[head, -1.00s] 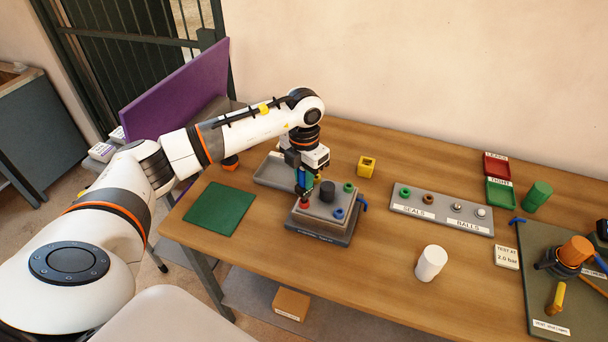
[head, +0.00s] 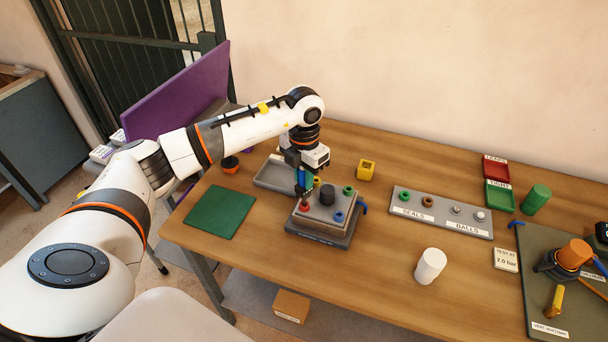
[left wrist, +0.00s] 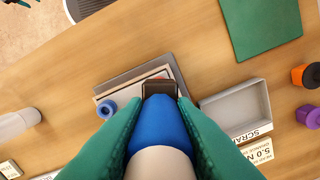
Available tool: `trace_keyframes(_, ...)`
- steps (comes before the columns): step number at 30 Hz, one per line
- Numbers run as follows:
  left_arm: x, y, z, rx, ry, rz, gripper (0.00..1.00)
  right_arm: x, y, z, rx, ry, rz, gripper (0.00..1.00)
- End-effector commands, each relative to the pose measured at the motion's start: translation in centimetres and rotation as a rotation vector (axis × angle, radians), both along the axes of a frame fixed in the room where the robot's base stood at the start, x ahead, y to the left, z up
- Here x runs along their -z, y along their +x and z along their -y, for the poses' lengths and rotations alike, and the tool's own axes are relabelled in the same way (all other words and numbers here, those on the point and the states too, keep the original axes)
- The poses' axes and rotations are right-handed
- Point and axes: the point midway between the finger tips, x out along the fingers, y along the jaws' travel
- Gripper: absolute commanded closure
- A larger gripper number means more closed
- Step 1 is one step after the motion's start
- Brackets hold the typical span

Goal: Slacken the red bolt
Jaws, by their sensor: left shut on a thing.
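My left gripper (head: 304,190) points down over the left front corner of a grey block fixture (head: 322,234) on the table. In the left wrist view its green fingers (left wrist: 158,140) are shut on a blue-handled tool (left wrist: 160,125). The tool's dark square end (left wrist: 160,88) reaches down to the fixture. The red bolt (head: 304,206) shows directly below the gripper in the head view. In the wrist view the tool end mostly hides it, so I cannot tell how fully they engage. My right gripper is not in view.
The fixture also carries a black cylinder (head: 327,194), a green ring (head: 348,190) and a blue ring (head: 338,216). A grey tray (head: 268,180) lies behind it, a green mat (head: 205,223) left. A seals and balls rack (head: 466,231) and white cylinder (head: 430,266) stand right.

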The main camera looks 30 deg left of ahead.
Motion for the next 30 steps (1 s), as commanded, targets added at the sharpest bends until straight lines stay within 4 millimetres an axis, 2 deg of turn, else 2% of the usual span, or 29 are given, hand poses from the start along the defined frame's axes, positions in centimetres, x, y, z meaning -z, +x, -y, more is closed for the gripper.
trace_keyframes(15, -2.9, 0.0, 0.0, 0.000, 0.000, 0.002, 1.00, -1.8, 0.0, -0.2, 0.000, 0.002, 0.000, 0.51)
trace_keyframes(30, -2.9, 0.0, 0.0, 0.000, 0.000, 0.001, 1.00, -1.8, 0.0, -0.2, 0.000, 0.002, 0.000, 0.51)
